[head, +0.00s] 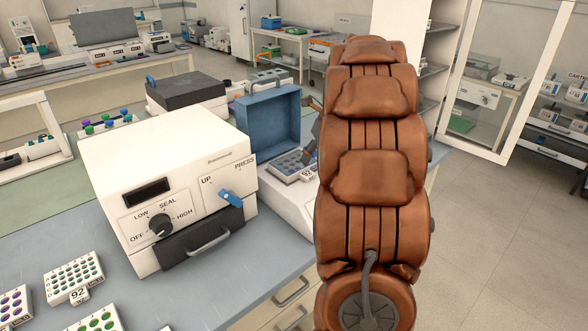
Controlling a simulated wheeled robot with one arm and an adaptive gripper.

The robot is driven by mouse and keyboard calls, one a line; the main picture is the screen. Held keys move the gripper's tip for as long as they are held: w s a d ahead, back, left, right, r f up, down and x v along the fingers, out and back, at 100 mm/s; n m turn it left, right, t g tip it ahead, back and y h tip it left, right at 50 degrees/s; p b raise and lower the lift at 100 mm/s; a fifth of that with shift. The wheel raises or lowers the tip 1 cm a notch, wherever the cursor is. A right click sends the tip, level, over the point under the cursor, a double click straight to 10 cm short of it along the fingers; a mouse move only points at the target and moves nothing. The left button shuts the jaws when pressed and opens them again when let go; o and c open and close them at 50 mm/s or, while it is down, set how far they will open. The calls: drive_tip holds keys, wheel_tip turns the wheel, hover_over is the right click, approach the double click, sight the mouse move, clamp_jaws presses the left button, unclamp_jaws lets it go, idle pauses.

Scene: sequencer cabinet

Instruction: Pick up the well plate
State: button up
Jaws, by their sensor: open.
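A white well plate (72,271) with green wells and a tag reading 92 stands on the bench at the lower left. Another plate with purple wells (13,306) is at the left edge, and one with larger green wells (98,322) is cut off at the bottom. A further plate (288,163) with dark wells sits in a white machine with its blue lid (270,122) raised; its tag is partly hidden. My gripper (313,130) is mostly hidden behind my brown arm; only a dark grey part shows, near the lidded machine. I see nothing held.
A white sealer box (165,160) with a knob, blue lever and dark drawer stands on the blue-grey bench (215,285). A dark-topped device (185,90) is behind it. A white-framed cabinet door (520,85) stands at the right. Open floor (500,250) lies right of my arm.

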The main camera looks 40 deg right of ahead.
sight(307, 173)
drive_tip(key=shift+w+d+f+p, duration=0.15)
drive_tip(key=shift+w+d+f, duration=0.1)
drive_tip(key=shift+f, duration=0.35)
drive_tip(key=shift+w+d+f+p, duration=0.15)
drive_tip(key=shift+w+f, duration=0.05)
drive_tip(key=shift+f, duration=0.35)
drive_tip(key=shift+w+a+f+p, duration=0.2)
drive_tip(key=shift+f+p, duration=0.2)
drive_tip(key=shift+f, duration=0.35)
drive_tip(key=shift+p+x, duration=0.55)
drive_tip(key=shift+x, duration=1.45)
drive_tip(key=shift+a, duration=0.1)
clamp_jaws()
